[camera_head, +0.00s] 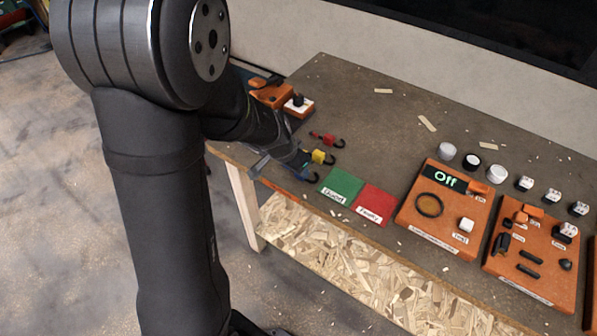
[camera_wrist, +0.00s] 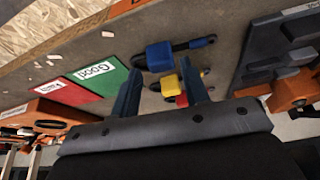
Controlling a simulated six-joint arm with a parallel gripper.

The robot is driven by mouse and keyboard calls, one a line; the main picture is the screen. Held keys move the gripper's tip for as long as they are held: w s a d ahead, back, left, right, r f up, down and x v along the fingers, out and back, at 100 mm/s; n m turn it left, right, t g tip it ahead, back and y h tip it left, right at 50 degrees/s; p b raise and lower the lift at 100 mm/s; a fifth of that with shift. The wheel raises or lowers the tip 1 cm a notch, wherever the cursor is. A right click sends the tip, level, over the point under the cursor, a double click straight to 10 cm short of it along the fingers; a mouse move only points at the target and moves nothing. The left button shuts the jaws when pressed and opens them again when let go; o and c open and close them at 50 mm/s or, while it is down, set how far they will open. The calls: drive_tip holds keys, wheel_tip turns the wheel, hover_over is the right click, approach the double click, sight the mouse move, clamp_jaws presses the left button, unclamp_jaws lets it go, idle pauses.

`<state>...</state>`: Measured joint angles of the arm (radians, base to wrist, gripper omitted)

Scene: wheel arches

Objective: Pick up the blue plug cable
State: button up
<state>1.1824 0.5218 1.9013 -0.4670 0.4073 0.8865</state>
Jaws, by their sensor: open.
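The blue plug cable (camera_wrist: 160,56) lies on the table, a blue plug with a short black lead and a blue end. In the wrist view it is just beyond my fingertips, roughly in line with the gap between them. My gripper (camera_wrist: 160,70) is open and nothing is held in it. In the head view my gripper (camera_head: 281,166) is low at the table's front left edge, beside the blue plug cable (camera_head: 308,176), which it partly covers. Whether the fingers touch the plug cannot be told.
A yellow plug cable (camera_head: 319,157) and a red one (camera_head: 326,138) lie close behind the blue one. The green mat (camera_head: 341,186) and red mat (camera_head: 376,204) are to the right. Orange devices (camera_head: 270,93) stand at the back left. The table's middle is mostly clear.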

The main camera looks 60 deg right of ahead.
drive_tip(key=shift+x, duration=1.4)
drive_tip(key=c, duration=0.7)
drive_tip(key=shift+c, duration=0.2)
drive_tip(key=shift+r, duration=0.1)
